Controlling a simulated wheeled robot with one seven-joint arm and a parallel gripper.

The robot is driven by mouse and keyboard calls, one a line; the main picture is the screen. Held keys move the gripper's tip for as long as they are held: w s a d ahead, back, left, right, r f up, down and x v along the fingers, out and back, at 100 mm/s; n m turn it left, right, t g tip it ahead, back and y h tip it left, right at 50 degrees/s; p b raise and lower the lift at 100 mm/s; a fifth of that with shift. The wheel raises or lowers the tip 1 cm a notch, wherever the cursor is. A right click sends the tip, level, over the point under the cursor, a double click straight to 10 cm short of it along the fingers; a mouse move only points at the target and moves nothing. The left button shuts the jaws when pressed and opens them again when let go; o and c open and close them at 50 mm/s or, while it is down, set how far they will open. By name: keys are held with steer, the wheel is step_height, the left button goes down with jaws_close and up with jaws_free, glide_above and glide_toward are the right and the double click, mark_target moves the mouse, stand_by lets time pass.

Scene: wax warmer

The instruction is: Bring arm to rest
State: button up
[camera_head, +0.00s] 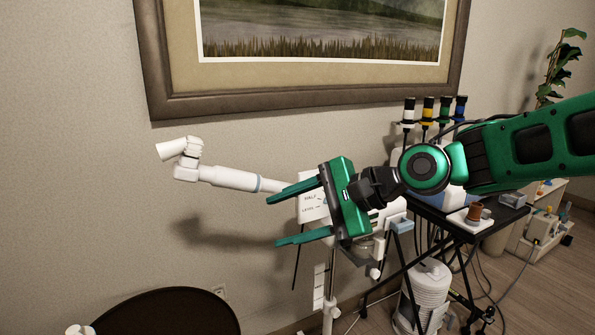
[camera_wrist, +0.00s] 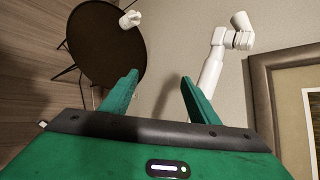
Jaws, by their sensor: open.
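My green gripper (camera_head: 290,215) is held out in mid-air in front of the wall, its two fingers apart with nothing between them. In the wrist view my gripper (camera_wrist: 160,85) also shows empty, with its fingers spread. My arm reaches in from the right of the head view. A white jointed arm (camera_head: 235,178) of a machine extends to the left behind the gripper. It also shows beyond the right finger in the wrist view (camera_wrist: 213,62). The gripper partly covers the machine's white body (camera_head: 313,208); I cannot tell the gap between them.
A dark round table (camera_head: 168,312) stands at lower left with a white object (camera_head: 79,330) on it. A black cart (camera_head: 470,232) holds bottles and a brown cup (camera_head: 475,211) at right. A white canister (camera_head: 430,292) stands below. A framed picture (camera_head: 300,97) hangs on the wall.

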steer(key=s+d+f+n+h, duration=0.1)
steer(key=d+f+h, duration=0.4)
steer(key=d, duration=0.9)
steer(key=s+d+f+n+h, duration=0.2)
steer(key=d+f+h, duration=0.3)
steer(key=d, duration=0.8)
steer(key=s+d+f+g, duration=0.2)
steer(key=s+d, duration=0.5)
steer(key=s, duration=0.2)
steer(key=s+d+f+g+h, duration=0.1)
steer(key=s+d+f+g, duration=0.1)
steer(key=s+d, duration=0.6)
steer(key=shift+s+d+f+n, duration=0.35)
steer(key=shift+s+f, duration=0.2)
steer(key=shift+s, duration=0.35)
steer(key=shift+a, duration=0.1)
steer(key=shift+w+f+h, duration=0.25)
steer(key=shift+w+h, duration=0.05)
steer(key=shift+w, duration=0.35)
